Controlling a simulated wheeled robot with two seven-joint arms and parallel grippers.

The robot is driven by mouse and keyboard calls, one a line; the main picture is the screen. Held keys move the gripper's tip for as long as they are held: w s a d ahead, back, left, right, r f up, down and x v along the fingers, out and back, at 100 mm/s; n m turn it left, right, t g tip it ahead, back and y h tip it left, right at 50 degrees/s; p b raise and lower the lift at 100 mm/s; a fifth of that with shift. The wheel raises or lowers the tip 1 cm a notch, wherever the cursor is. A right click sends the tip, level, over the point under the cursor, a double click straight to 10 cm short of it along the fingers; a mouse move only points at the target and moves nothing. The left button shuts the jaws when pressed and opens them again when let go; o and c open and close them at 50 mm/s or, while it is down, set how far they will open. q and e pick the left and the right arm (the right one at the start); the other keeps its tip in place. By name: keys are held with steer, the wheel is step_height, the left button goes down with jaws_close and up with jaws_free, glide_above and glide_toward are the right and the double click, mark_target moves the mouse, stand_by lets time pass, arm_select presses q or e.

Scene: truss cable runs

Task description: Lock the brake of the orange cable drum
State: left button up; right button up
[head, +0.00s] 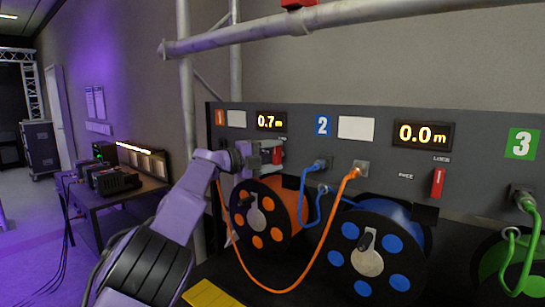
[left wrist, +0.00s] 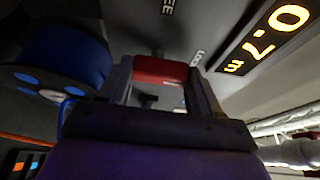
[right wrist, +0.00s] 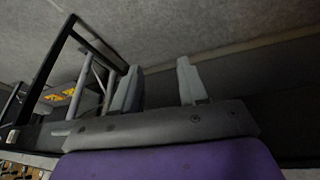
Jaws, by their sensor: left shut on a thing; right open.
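The orange cable drum (head: 272,222) sits under panel section 1, whose display (head: 271,121) reads 0.7 m. Its red brake lever (head: 277,155) is on the panel above it, just below the LOCK label. My left gripper (head: 256,156) is at this lever and partly hides it. In the left wrist view the red lever (left wrist: 160,70) lies between the two fingers, which are shut on it. The FREE and LOCK labels show on the panel beyond it. My right gripper (right wrist: 158,86) is open and empty, away from the panel.
The blue drum (head: 385,245) with its own red lever (head: 437,183) and the green drum (head: 500,265) stand to the right. An orange cable (head: 310,270) loops from the orange drum to a panel socket. A truss pipe (head: 330,20) crosses above. A side table (head: 120,195) stands left.

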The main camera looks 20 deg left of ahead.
stand_by(0.4)
arm_select(q)
steer(key=o, duration=1.1)
steer(key=shift+c, duration=0.2)
steer(key=shift+s+a+f+b, duration=0.15)
steer(key=shift+s+a+b, duration=0.1)
steer(key=shift+b, duration=0.15)
steer(key=b+v, duration=0.5)
steer(key=v, duration=0.4)
steer(key=shift+s+a, duration=0.25)
steer(key=shift+a, duration=0.1)
steer(key=shift+a, duration=0.1)
